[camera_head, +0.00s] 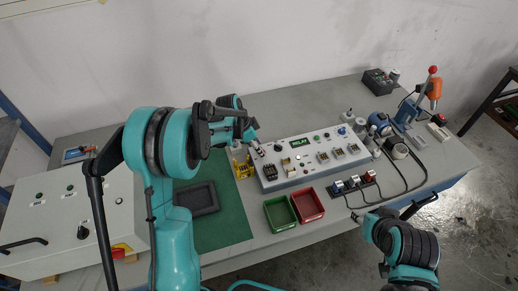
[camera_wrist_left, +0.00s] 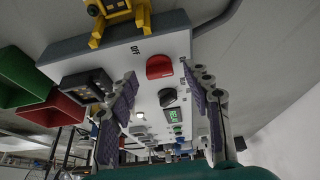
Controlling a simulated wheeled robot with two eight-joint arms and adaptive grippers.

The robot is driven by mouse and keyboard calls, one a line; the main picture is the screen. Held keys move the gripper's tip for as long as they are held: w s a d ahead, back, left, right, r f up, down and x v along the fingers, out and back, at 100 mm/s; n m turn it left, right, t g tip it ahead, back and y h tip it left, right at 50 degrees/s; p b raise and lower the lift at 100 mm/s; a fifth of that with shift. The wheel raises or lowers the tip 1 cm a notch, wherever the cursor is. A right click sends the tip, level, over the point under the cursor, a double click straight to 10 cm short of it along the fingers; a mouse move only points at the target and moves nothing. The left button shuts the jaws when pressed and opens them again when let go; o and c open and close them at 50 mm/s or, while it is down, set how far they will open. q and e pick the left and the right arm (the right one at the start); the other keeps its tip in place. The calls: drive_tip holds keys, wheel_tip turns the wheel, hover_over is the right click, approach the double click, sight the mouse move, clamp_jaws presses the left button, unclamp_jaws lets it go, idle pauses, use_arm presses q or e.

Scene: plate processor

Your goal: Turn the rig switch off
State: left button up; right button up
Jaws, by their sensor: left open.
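The rig is a long white-grey control box (camera_head: 310,150) on the bench; its panel (camera_wrist_left: 150,45) also shows in the left wrist view. The rig switch is a red rocker (camera_wrist_left: 160,67) with the word OFF printed beside it. My left gripper (camera_head: 254,137) is over the box's left end, where it hides the switch in the head view. In the left wrist view my left gripper (camera_wrist_left: 161,72) is open and empty, its fingertips either side of the red switch. Contact with the panel cannot be told. My right gripper (camera_head: 362,220) is low at the bench's front edge, its fingers unclear.
A black knob (camera_wrist_left: 167,97) and a green display (camera_wrist_left: 175,115) lie near the switch. Green (camera_head: 280,214) and red (camera_head: 308,204) bins stand before the box. A yellow fixture (camera_head: 242,167) stands at its left end. Cables (camera_head: 405,185) lie at right.

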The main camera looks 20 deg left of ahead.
use_arm(q)
drive_tip(key=shift+f, duration=0.1)
clamp_jaws()
drive_tip(key=shift+n, duration=0.4)
drive_tip(key=n, duration=0.1)
drive_tip(key=n+t+y, duration=0.1)
drive_tip(key=n, duration=0.1)
drive_tip(key=shift+s+d+n, duration=0.2)
drive_tip(key=shift+n, duration=0.1)
drive_tip(key=n+y, duration=0.1)
drive_tip(key=n, duration=0.1)
drive_tip(key=n+t, duration=0.1)
drive_tip(key=n, duration=0.1)
drive_tip(key=shift+d+n+y+b, duration=0.2)
drive_tip(key=shift+n+y+b, duration=0.1)
drive_tip(key=shift+y+b, duration=0.1)
drive_tip(key=n+y, duration=0.1)
drive_tip(key=n, duration=0.3)
drive_tip(key=shift+d+y, duration=0.2)
drive_tip(key=shift+y, duration=0.2)
drive_tip(key=n+y, duration=0.1)
drive_tip(key=n, duration=0.3)
drive_tip(key=shift+d+n+g, duration=0.1)
drive_tip(key=shift+n+g, duration=0.2)
drive_tip(key=shift+g, duration=0.1)
drive_tip(key=shift+n+y, duration=0.3)
